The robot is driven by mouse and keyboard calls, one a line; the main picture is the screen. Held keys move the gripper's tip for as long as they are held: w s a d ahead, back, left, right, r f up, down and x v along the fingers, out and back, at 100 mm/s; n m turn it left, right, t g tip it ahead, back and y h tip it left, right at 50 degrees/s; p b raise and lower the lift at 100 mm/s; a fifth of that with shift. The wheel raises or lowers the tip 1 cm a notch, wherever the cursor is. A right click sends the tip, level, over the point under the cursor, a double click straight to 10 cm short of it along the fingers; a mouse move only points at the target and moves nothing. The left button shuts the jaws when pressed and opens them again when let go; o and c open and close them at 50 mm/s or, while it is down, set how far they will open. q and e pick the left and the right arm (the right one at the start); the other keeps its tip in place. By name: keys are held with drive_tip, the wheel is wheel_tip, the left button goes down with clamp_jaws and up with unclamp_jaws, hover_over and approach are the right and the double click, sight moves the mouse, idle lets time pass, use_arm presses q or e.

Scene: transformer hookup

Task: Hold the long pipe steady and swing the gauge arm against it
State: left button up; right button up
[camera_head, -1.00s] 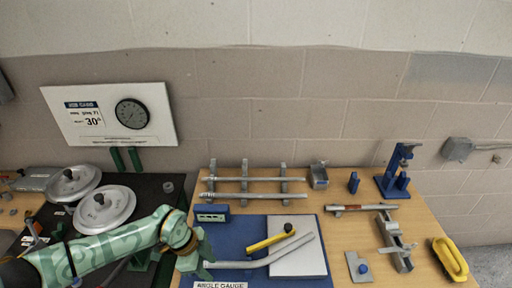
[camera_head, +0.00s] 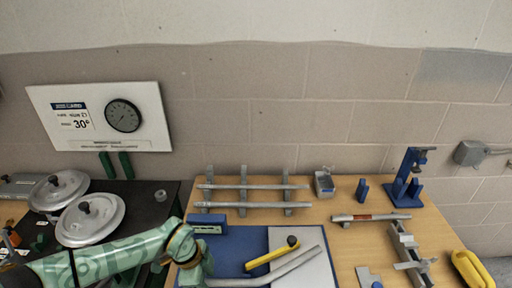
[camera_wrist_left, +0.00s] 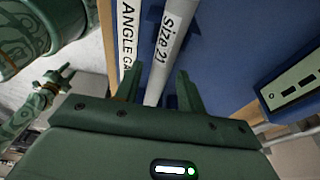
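The long grey bent pipe (camera_head: 290,268) lies across the angle gauge on the blue mat (camera_head: 232,255). Its printed near part shows in the left wrist view (camera_wrist_left: 173,35). The yellow gauge arm (camera_head: 268,256), with a black knob, lies beside the pipe, over the pale plate (camera_head: 312,240), and looks apart from it. My left gripper (camera_head: 196,276) is at the pipe's left end. In the left wrist view its fingers (camera_wrist_left: 158,78) stand either side of the pipe with gaps. A small green gripper, seemingly my right (camera_wrist_left: 56,78), shows at the left there; its finger state is unclear.
A rack (camera_head: 243,185) with straight pipes stands behind the mat. A blue instrument (camera_head: 208,224) sits at the mat's back left. A blue stand (camera_head: 408,180), a metal vise-like part (camera_head: 408,255) and a yellow handle (camera_head: 472,270) occupy the right. Pot-like lids (camera_head: 90,220) lie left.

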drive_tip(key=shift+s, duration=0.15)
use_arm(q)
drive_tip(key=c, duration=0.7)
drive_tip(key=o, duration=0.9)
drive_tip(key=shift+c, duration=0.2)
use_arm(e)
drive_tip(key=shift+s, duration=0.15)
use_arm(q)
drive_tip(key=shift+f, duration=0.1)
